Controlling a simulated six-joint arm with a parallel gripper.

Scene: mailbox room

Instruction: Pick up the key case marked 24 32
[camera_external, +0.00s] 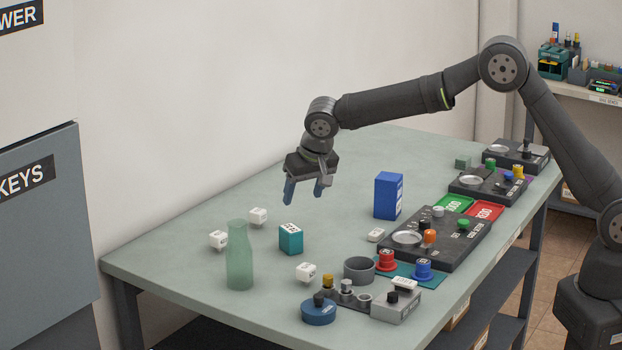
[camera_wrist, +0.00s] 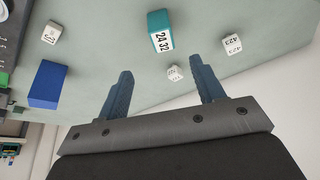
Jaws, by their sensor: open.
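The key case marked 24 32 (camera_wrist: 161,35) is a teal block with a white label in the wrist view. In the external view the teal case (camera_external: 290,240) stands on the table, its white label with dark marks facing up. My gripper (camera_external: 305,192) is open and empty, above the table and behind the case. In the wrist view my gripper's two blue fingers (camera_wrist: 164,85) are spread apart, with the case beyond their tips and not touched.
White marked cubes (camera_external: 257,215) (camera_external: 217,239) (camera_external: 306,272) lie around the case. A green translucent bottle (camera_external: 239,258) stands left of it, a blue box (camera_external: 388,195) right of it. Dark panels with knobs (camera_external: 435,238) line the right side. A grey ring cup (camera_external: 359,269) stands in front.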

